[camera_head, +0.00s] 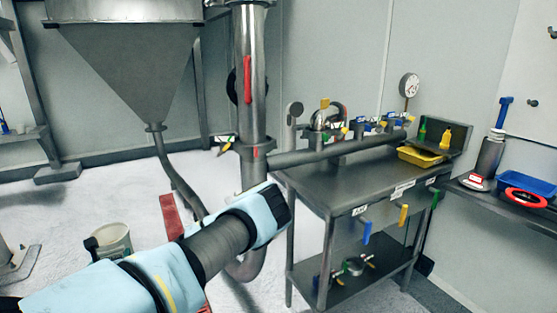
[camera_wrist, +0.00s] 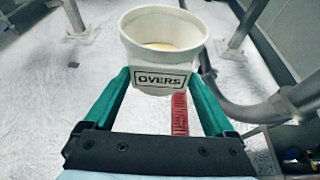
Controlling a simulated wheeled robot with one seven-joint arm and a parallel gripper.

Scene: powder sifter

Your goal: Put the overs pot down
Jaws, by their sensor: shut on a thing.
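The overs pot (camera_wrist: 164,48) is a white, tapered pot with a black-framed OVERS label, seen in the wrist view. A little beige material shows inside it. My gripper (camera_wrist: 165,80) has green fingers on both sides of the pot and is shut on it. The pot looks roughly upright, with white floor behind it; its base is partly hidden, and I cannot tell its height above the floor. In the head view a white pot (camera_head: 114,241) shows behind my arm at lower left, apparently the same one. My fingers are not clear there.
A red strip (camera_head: 171,216) lies on the white floor near a bent pipe (camera_head: 181,178). A steel hopper (camera_head: 125,60) and a vertical pipe (camera_head: 250,90) stand behind. A metal table (camera_head: 345,181) with valves is at right. Floor at left is fairly open.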

